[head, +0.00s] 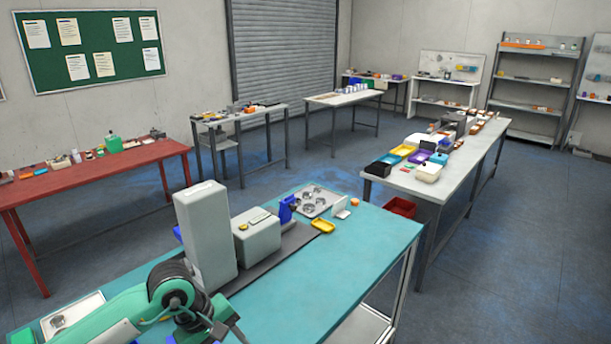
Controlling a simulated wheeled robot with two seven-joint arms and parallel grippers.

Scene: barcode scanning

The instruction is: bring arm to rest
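My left arm (172,290), green with dark joints, comes in from the lower left over the teal table (365,258). Its bend is in front of a tall grey box-shaped unit (206,235). Past the bend it runs down to the bottom edge of the head view, where it is cut off. I see no fingertips of my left gripper. My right arm and gripper are not in view.
A lower grey block (257,238), a blue device (287,208), a metal tray (314,201) and a yellow dish (323,226) stand on the table. A white tray (78,309) lies near left. The table's right part is clear.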

